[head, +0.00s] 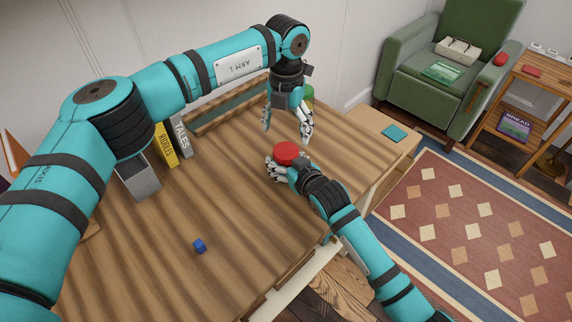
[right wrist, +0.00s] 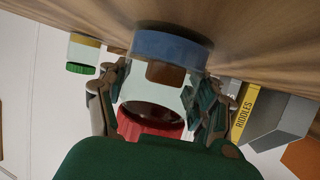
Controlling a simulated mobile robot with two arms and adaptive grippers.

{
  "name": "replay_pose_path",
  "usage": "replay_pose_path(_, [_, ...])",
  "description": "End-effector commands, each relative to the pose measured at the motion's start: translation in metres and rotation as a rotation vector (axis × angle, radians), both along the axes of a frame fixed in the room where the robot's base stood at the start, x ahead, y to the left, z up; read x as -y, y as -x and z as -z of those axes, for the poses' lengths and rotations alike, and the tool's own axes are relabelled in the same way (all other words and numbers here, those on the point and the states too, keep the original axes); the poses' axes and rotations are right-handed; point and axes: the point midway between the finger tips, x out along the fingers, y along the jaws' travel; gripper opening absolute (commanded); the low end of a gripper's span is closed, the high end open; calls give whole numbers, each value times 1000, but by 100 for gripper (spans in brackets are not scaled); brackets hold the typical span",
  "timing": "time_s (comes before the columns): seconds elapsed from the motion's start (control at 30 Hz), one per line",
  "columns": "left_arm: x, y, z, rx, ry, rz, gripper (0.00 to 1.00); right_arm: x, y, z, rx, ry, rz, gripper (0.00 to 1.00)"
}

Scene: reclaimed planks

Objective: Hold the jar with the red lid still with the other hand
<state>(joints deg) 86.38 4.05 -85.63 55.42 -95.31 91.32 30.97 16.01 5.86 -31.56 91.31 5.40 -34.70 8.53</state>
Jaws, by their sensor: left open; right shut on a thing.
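The jar with the red lid (head: 287,152) stands upright on the plank table. In the right wrist view, which is upside down, its clear body (right wrist: 150,92) shows a blue band at the base and the red lid (right wrist: 150,128) at the other end. My right gripper (head: 284,166) is shut around the jar's body, with fingers on both sides of it in the right wrist view (right wrist: 158,100). My left gripper (head: 287,134) is open and empty, pointing down just above the red lid, fingers spread to either side. Most of the jar's body is hidden in the head view.
A second jar with a green lid (right wrist: 80,67) stands behind, partly hidden by my left gripper in the head view (head: 309,93). Books (head: 166,146) and a grey holder (head: 138,180) stand at the left. The table's middle is clear.

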Motion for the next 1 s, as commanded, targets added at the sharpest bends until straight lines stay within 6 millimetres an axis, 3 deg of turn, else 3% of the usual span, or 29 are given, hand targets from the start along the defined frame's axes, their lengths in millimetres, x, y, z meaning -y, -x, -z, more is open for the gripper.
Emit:
replay_pose_path(0.1, [0, 0, -7, 0, 1, -190, 80, 0, 0, 0, -1, 0, 0, 0])
replay_pose_path(0.23, [0, 0, -10, 0, 1, -314, 80, 0, 0, 0, -1, 0, 0, 0])
replay_pose_path(0.67, [-1, 0, -10, -1, 0, -354, 80, 0, 0, 1, -1, 0, 0, 0])
replay_pose_path(1.0, [-1, 0, 35, -3, -1, -354, 80, 0, 0, 0, -1, 0, 0, 0])
